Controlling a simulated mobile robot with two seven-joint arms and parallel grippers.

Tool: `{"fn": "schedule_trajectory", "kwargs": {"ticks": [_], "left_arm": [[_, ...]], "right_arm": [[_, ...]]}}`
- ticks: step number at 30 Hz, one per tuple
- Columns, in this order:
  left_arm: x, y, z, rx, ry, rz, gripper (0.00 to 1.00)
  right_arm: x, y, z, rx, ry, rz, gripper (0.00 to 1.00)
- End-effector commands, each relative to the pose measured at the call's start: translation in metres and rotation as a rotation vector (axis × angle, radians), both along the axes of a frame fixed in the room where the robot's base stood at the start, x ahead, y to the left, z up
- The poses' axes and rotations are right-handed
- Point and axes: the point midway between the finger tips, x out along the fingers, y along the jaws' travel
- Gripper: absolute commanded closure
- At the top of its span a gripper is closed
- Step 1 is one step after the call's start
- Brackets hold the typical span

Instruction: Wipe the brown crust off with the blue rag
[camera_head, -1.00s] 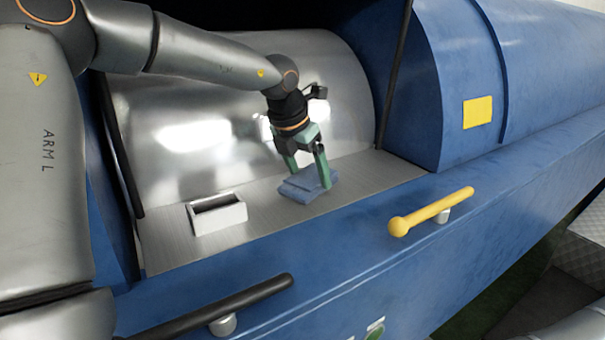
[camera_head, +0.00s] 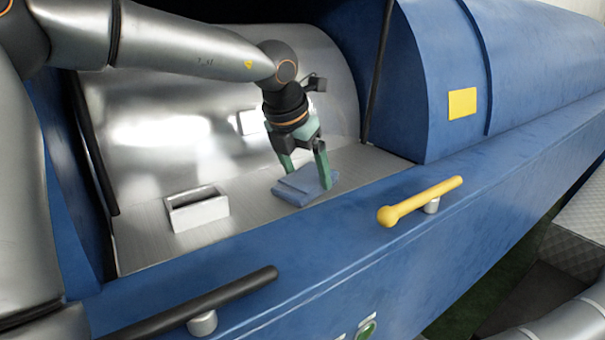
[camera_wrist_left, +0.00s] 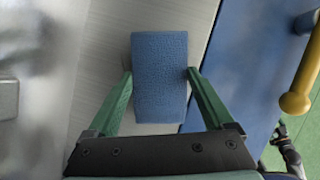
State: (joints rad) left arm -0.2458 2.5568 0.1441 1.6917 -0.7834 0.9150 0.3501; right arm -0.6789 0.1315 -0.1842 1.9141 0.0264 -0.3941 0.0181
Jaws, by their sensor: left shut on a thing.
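The blue rag (camera_head: 303,186) is a folded pad on the metal shelf (camera_head: 258,212) inside the blue machine's opening. It also shows in the left wrist view (camera_wrist_left: 159,80). My left gripper (camera_head: 304,171) is shut on the rag, with one green finger at each side, pointing down. In the left wrist view the fingers (camera_wrist_left: 158,76) press against the rag's two long sides. I see no brown crust on the visible shelf; any under the rag is hidden. My right gripper is not in view.
A small white open box (camera_head: 198,210) stands on the shelf to the left of the rag. A yellow handle (camera_head: 420,201) and a black handle (camera_head: 205,305) stick out from the machine's blue front. The curved metal drum wall rises behind the shelf.

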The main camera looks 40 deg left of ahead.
Motion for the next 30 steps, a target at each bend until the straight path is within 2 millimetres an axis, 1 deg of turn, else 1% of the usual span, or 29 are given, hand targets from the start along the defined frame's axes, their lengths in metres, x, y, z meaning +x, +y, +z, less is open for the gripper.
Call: {"fn": "schedule_trajectory", "kwargs": {"ticks": [1, 2, 13, 20, 30], "left_arm": [[-0.006, -0.010, -0.007, -0.029, 0.033, -0.001, 0.75], [-0.006, -0.008, -0.007, -0.030, 0.032, -0.002, 0.75], [0.004, 0.024, -0.004, -0.028, 0.030, -0.001, 0.75], [0.007, 0.035, -0.004, -0.024, 0.024, -0.002, 0.75], [0.016, 0.064, -0.005, -0.023, 0.023, -0.001, 0.75]], "right_arm": [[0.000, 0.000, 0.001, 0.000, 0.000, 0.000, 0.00], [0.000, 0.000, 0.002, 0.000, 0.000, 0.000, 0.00], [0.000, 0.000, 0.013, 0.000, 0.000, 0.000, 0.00], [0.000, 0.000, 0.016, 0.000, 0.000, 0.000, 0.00], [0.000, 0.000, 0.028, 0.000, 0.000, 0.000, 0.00]]}}
